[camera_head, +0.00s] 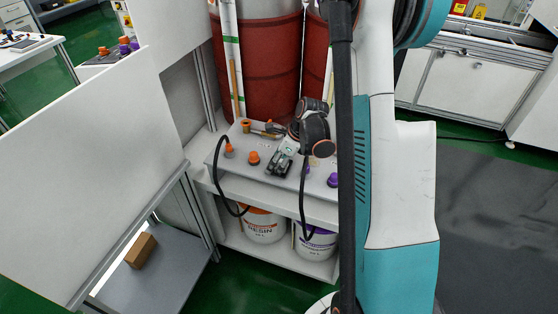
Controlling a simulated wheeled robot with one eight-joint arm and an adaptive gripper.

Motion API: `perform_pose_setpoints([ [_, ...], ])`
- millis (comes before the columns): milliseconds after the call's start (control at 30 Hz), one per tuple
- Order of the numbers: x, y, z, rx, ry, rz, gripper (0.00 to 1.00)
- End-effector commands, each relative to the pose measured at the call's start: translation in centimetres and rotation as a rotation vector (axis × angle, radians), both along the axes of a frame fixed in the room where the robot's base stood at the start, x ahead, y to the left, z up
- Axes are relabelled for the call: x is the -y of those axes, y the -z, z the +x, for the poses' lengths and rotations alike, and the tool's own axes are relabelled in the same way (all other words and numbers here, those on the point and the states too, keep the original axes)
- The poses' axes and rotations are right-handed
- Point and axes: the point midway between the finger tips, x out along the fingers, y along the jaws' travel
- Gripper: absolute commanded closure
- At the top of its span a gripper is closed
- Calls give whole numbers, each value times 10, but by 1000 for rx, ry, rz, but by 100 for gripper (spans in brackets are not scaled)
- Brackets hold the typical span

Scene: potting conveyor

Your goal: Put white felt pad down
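My gripper (279,163) shows small and dark, low over the top of the grey bench unit (222,153), just below my dark wrist joints. Its fingers are too small and too dark to tell whether they are open or shut. I cannot clearly make out the white felt pad. A small pale patch shows beside the gripper, but I cannot tell whether it is the pad. My arm hides the right part of the bench top.
Orange (254,158) and purple (333,180) fittings stand on the bench top. Black hoses run down to an orange-lidded bucket (263,228) and a purple-lidded bucket (316,243) on the shelf below. Red drums (257,65) stand behind. A white panel (80,170) stands at left.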

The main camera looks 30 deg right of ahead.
Motion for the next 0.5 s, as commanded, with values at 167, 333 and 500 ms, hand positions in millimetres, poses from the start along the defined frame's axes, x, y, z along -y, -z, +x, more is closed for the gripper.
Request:
perform_pose_setpoints([
  [167, 3, 3, -4, -8, 2, -6, 55],
  [333, 3, 3, -4, -7, 3, -7, 55],
  [500, 4, 2, -3, -7, 3, -7, 55],
])
